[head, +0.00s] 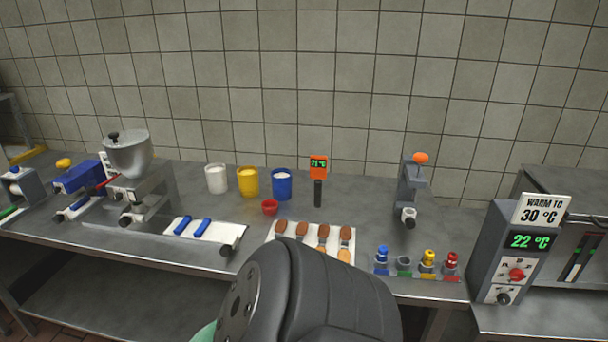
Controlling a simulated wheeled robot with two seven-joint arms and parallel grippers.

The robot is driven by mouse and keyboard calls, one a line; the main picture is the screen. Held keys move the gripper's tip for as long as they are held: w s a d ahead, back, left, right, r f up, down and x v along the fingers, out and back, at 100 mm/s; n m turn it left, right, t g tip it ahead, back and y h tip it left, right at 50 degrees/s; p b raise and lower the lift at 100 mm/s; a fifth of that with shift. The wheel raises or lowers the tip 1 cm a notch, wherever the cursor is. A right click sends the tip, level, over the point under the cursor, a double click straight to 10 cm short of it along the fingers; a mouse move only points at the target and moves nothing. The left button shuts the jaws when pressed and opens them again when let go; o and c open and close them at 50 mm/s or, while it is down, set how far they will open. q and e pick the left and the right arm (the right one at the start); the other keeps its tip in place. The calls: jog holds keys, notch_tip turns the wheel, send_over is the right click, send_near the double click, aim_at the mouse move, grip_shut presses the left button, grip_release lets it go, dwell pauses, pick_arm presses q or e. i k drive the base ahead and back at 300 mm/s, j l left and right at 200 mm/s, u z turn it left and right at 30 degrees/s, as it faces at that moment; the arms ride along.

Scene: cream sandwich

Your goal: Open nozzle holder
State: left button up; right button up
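A grey upright device with an orange knob (411,188) stands on the counter right of centre. It has a light, round, short spout-like end low on its front, and it may be the nozzle holder; I cannot tell whether it is open or shut. Blue (381,259), yellow (428,260) and red (450,262) nozzle-like pieces stand in a row at the counter's front edge. Neither gripper shows. A large dark link of my arm fills the bottom middle and hides part of the counter edge.
A hopper machine (129,155) stands at left. White (216,180), yellow (247,183) and blue (281,186) tubs stand behind a small red cup (270,207). A control box (512,250) reads 22 °C at right. Counter around the orange-knobbed device is clear.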

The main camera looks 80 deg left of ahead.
aim_at(149, 200)
jog(key=u, duration=3.9)
